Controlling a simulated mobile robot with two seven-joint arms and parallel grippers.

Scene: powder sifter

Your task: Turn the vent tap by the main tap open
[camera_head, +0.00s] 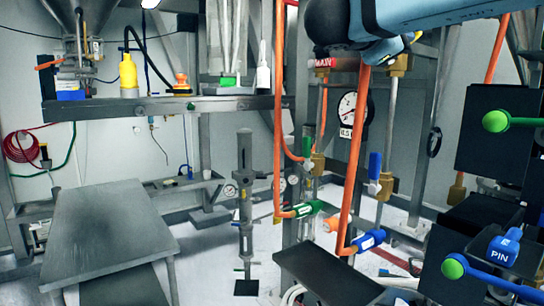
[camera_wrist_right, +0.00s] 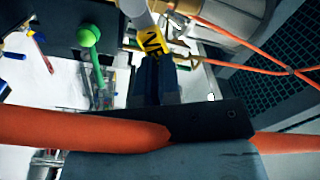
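The red main label (camera_head: 322,62) is on the pipework at upper middle in the head view, beside brass fittings. My right arm comes in from the top right, and my right gripper (camera_head: 388,50) is close to the right of that label, partly behind an orange pipe. My left gripper is not in view.
Orange pipes (camera_head: 355,160) run close to my right arm. A round gauge (camera_head: 347,108), a blue-handled valve (camera_head: 375,165) and a green-handled valve (camera_head: 308,140) are below. A grey table (camera_head: 110,235) stands at left. Black panels (camera_head: 490,130) stand at right.

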